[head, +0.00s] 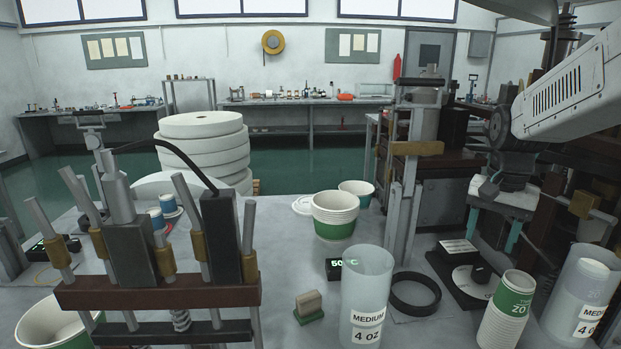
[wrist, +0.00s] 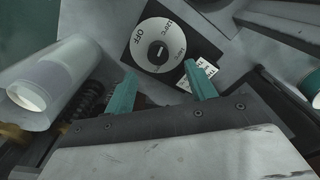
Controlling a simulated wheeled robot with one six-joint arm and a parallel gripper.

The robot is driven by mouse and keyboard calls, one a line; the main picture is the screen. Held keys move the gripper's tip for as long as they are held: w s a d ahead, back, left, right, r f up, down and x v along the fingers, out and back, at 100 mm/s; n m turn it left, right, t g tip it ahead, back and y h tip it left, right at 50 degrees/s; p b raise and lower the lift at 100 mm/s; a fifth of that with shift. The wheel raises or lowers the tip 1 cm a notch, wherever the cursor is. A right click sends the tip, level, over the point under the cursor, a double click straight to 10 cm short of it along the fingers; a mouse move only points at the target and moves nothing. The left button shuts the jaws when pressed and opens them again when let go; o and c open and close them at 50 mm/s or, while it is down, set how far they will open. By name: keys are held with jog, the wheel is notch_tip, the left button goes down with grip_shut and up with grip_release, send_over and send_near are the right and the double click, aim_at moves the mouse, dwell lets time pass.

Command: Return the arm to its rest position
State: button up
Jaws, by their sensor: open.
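My gripper (head: 494,228) hangs from my arm at the right side of the head view, its two teal fingers apart and pointing down. It is above the bench, near a black plate with a round white dial (head: 470,279). In the wrist view my gripper (wrist: 162,88) shows both teal fingers spread, with nothing between them. The dial (wrist: 155,44), marked OFF, lies beyond the fingertips there.
A clear MEDIUM 4 OZ cylinder (head: 366,300), a black ring (head: 414,292) and a stack of green-banded cups (head: 507,312) stand on the bench front. Another clear cylinder (head: 583,300) holds something white. A metal post (head: 400,215) rises left of my gripper.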

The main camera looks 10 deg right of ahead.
jog(key=s+a+r+n+t, duration=0.3)
jog(key=s+a+n, duration=0.25)
jog(key=a, duration=0.25)
jog(key=s+a+r+n+t, duration=0.2)
jog(key=s+a+n, duration=0.2)
jog(key=s+a, duration=0.3)
jog(key=s+f+g, duration=0.4)
jog(key=s, duration=0.4)
jog(key=shift+f, duration=0.3)
